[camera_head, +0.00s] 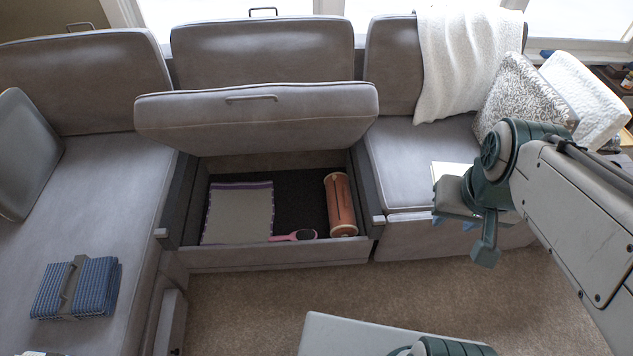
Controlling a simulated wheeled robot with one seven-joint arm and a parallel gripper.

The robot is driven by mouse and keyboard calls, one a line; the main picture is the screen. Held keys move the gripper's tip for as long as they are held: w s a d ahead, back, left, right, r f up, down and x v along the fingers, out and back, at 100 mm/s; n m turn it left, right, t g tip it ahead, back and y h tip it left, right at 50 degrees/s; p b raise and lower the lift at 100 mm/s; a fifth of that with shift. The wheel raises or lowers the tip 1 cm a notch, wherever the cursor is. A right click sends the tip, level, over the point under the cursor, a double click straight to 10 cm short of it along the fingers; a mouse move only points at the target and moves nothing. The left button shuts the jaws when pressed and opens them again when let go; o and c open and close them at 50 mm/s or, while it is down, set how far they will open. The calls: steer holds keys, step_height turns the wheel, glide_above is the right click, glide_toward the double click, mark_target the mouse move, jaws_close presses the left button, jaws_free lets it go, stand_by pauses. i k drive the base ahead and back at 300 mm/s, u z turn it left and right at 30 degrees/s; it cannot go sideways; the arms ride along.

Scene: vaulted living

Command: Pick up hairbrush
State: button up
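A pink hairbrush (305,235) lies inside the open storage compartment (275,252) under the middle sofa seat. It is near the front wall, with its handle pointing left. My gripper (463,228) is well to the right of the hairbrush, outside the compartment, in front of the right sofa seat. It is apart from the hairbrush, and nothing can be seen held in it. Its fingers are small and partly hidden by my wrist, so their opening cannot be told.
The raised seat lid (260,118) stands behind the compartment. A reddish cylinder (341,207) lies right of the hairbrush, and a grey, purple-edged flat item (238,213) lies left. Folded blue cloth (76,288) rests on the left seat. The carpet (260,300) in front has free room.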

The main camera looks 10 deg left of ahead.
mark_target(302, 235)
steer(key=u, duration=0.3)
steer(key=i, duration=0.65)
steer(key=u, duration=1)
steer(key=i, duration=0.35)
steer(key=u, duration=0.35)
